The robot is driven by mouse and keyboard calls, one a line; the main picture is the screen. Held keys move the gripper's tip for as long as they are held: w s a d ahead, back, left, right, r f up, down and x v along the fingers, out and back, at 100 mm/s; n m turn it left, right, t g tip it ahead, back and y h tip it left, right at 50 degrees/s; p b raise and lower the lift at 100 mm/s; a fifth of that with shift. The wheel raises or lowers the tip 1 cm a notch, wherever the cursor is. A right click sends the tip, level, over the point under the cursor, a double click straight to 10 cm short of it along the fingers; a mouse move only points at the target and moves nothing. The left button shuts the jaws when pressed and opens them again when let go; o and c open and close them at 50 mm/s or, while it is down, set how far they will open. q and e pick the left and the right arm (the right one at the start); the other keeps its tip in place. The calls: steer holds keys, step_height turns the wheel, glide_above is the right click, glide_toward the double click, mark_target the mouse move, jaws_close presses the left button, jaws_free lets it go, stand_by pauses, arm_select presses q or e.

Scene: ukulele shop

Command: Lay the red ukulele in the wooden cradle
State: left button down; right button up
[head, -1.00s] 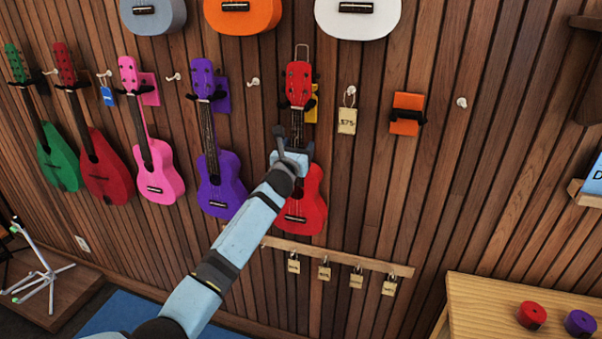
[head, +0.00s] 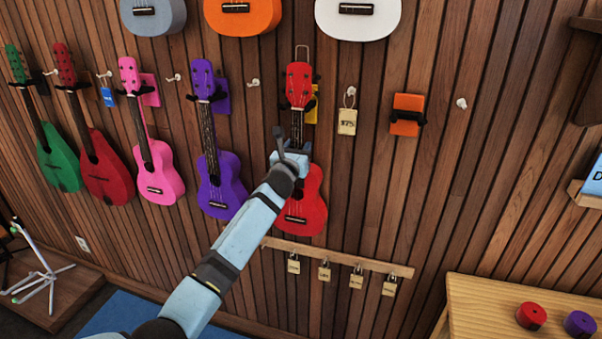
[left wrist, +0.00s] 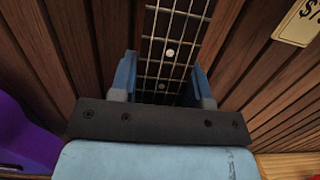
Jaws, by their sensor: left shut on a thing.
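The red ukulele (head: 304,203) hangs upright on the slatted wall, its red headstock (head: 299,84) at a black hanger with a yellow plate (head: 311,108) behind it. My left gripper (head: 295,152) is shut on its neck, just above the body. In the left wrist view the fretted neck (left wrist: 170,50) runs between the two blue fingers (left wrist: 161,82). The gripper hides the lower neck in the head view. The wooden cradle cannot be made out in these frames. My right gripper is not in view.
A purple ukulele (head: 220,180) hangs close on the left, with pink (head: 158,176), dark red and green instruments beyond. A rail with several padlocks (head: 340,258) is below. A wooden table (head: 475,300) with red and purple round items stands at lower right.

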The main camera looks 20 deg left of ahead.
arm_select(q)
steer(key=shift+r+p, duration=1.05)
steer(key=shift+r, duration=0.4)
steer(key=shift+s, duration=0.1)
steer(key=shift+s+a+p, duration=0.1)
steer(key=shift+s+p, duration=1.2)
steer(key=shift+s, duration=1.1)
steer(key=p, duration=0.3)
glide_toward(297, 139)
steer(key=shift+r, duration=0.35)
